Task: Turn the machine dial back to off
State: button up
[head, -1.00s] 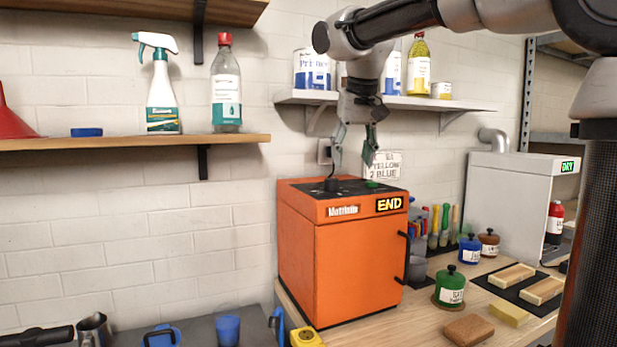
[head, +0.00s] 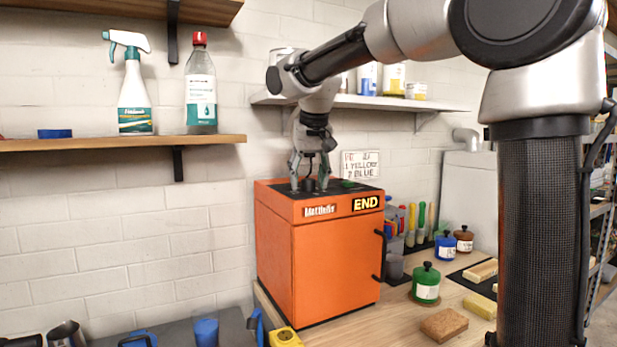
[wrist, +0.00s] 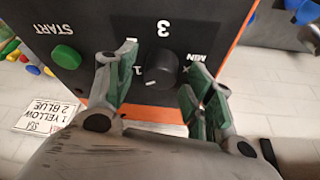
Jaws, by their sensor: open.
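The orange machine (head: 336,262) stands on the workbench, with a lit "END" sign (head: 366,203) on its front. Its black top panel carries the dial, a black knob (wrist: 161,69) with a white mark, among the labels "3", "1" and "MIN". A green START button (wrist: 66,56) is on the same panel, and it also shows in the head view (head: 347,183). My gripper (head: 309,186) points down over the panel. In the wrist view its green-padded fingers (wrist: 155,85) are open, one on each side of the dial, with gaps visible; contact cannot be told.
A sign (head: 361,164) reading "1 YELLOW 2 BLUE" hangs on the wall behind the machine. A white shelf (head: 400,103) with cans and bottles is above it. A green jar (head: 427,284) and a brown block (head: 443,325) stand to the right.

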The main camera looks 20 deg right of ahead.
jog(key=c, duration=1)
jog(key=shift+n, duration=0.4)
jog(key=n+y, duration=0.1)
jog(key=n, duration=0.1)
jog(key=n+y, duration=0.1)
jog(key=n, duration=0.2)
jog(key=shift+d+n+g, duration=0.2)
jog(key=shift+n+g, duration=0.1)
jog(key=shift+g, duration=0.1)
jog(key=n+y, duration=0.1)
jog(key=n, duration=0.1)
jog(key=n+g+y, duration=0.1)
jog(key=n, duration=0.2)
jog(key=shift+w, duration=0.1)
jog(key=shift+n, duration=0.4)
jog(key=o, duration=1)
